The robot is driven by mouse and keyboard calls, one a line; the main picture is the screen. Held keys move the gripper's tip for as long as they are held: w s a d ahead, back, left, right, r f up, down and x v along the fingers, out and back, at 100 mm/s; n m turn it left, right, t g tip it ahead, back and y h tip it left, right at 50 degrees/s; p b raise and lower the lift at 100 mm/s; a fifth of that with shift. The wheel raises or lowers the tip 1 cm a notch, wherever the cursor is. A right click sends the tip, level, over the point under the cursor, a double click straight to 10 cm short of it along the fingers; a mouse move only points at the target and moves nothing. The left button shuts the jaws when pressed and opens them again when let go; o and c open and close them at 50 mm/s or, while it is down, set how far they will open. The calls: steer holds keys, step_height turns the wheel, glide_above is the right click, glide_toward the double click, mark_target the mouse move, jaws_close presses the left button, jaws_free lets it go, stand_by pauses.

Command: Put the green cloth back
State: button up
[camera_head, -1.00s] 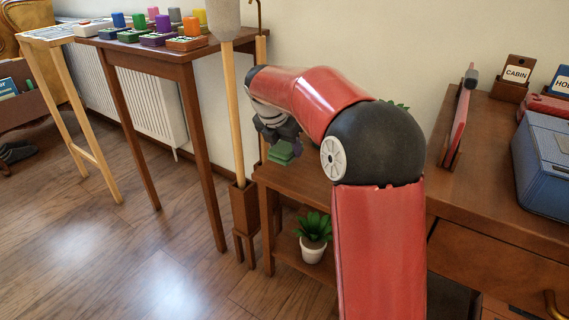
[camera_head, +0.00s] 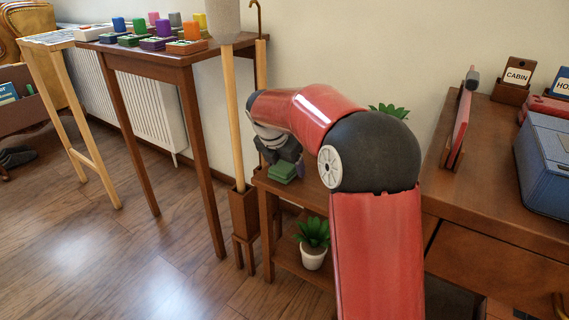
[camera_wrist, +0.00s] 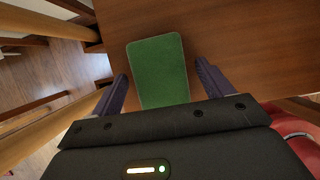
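The green cloth (camera_head: 282,171) is a small folded, block-like pad on the top of the low wooden table (camera_head: 312,190), near its left end. In the wrist view the cloth (camera_wrist: 158,70) is a flat green rectangle on the brown wood, between my two fingers. My gripper (camera_head: 285,160) is directly over the cloth, pointing down. In the wrist view my gripper (camera_wrist: 163,82) has its fingers apart, with a narrow gap on each side of the cloth. My arm hides much of the tabletop behind it.
A potted plant (camera_head: 313,243) stands on the lower shelf, and another plant (camera_head: 389,112) shows behind my arm. A tall wooden stand (camera_head: 243,215) is just left. A table with coloured blocks (camera_head: 160,57) stands further left. A cabinet with a blue case (camera_head: 545,165) is at right.

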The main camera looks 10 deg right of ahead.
steer(key=p+v, duration=0.3)
steer(key=v, duration=0.9)
steer(key=s+d+r+m, duration=0.1)
steer(key=s+r+m, duration=0.1)
steer(key=s+m, duration=0.4)
steer(key=s+d+f+m+t+y, duration=0.1)
steer(key=s+f+m, duration=0.2)
steer(key=s+m, duration=0.7)
steer(key=s+d+f+m+t+y, duration=0.1)
steer(key=s+f+m, duration=0.3)
steer(key=s+m, duration=0.7)
steer(key=s+y, duration=0.1)
steer(key=s, duration=0.3)
steer(key=shift+s+d, duration=0.35)
steer(key=shift+d, duration=0.05)
